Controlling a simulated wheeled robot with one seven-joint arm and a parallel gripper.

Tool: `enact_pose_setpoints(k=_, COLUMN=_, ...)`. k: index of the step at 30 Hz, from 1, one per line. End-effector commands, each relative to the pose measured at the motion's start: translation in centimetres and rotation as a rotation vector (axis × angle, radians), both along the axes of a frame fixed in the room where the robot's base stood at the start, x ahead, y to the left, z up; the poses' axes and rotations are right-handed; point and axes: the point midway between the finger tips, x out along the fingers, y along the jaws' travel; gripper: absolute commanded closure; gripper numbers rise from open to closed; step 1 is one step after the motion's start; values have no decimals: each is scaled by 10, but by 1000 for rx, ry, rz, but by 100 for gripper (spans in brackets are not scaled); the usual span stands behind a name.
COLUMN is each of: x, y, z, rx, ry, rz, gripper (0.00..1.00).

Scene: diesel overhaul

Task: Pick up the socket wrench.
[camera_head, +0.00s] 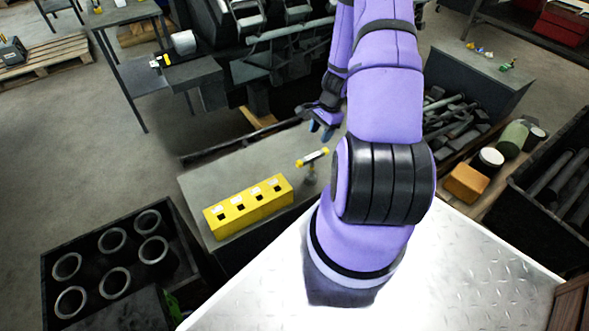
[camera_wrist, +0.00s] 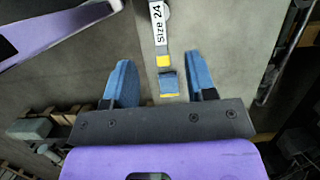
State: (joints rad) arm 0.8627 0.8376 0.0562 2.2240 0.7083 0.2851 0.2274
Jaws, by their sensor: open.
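The socket wrench (camera_head: 313,157) shows in the head view as a short bar with a white label and yellow ends. It sits on a grey bench top, right of a yellow block. In the wrist view, the wrench (camera_wrist: 159,28) carries a "Size 24" label, with a yellow band and a blue, yellow-edged piece below it. My gripper (camera_head: 321,128) is above the bench, just beyond the wrench in the head view. In the wrist view, my gripper (camera_wrist: 163,84) is open, and the blue piece appears between its blue fingers. I cannot tell how far below them it lies.
A yellow block (camera_head: 248,207) with several square holes stands on the grey bench (camera_head: 205,180). A dark crate (camera_head: 182,230) with several metal rings is at lower left. A bright metal plate surface (camera_head: 480,270) fills the lower right. Dark engine parts lie behind the bench.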

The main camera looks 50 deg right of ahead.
Motion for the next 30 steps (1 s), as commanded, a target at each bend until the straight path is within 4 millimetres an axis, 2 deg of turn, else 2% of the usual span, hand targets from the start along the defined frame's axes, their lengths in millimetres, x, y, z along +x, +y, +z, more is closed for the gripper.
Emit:
enact_pose_setpoints(k=1, x=-5, y=-1, z=-9, rx=7, ry=11, rz=-22, gripper=49)
enact_pose_setpoints(k=5, x=-11, y=-3, z=-21, rx=14, ry=24, rz=-52, gripper=49)
enact_pose_setpoints(k=15, x=-10, y=7, z=-61, rx=15, ry=26, rz=-54, gripper=49)
enact_pose_setpoints(k=25, x=-8, y=12, z=-80, rx=14, ry=25, rz=-54, gripper=49)
enact_pose_setpoints(k=30, x=-7, y=16, z=-101, rx=16, ry=26, rz=-55, gripper=49)
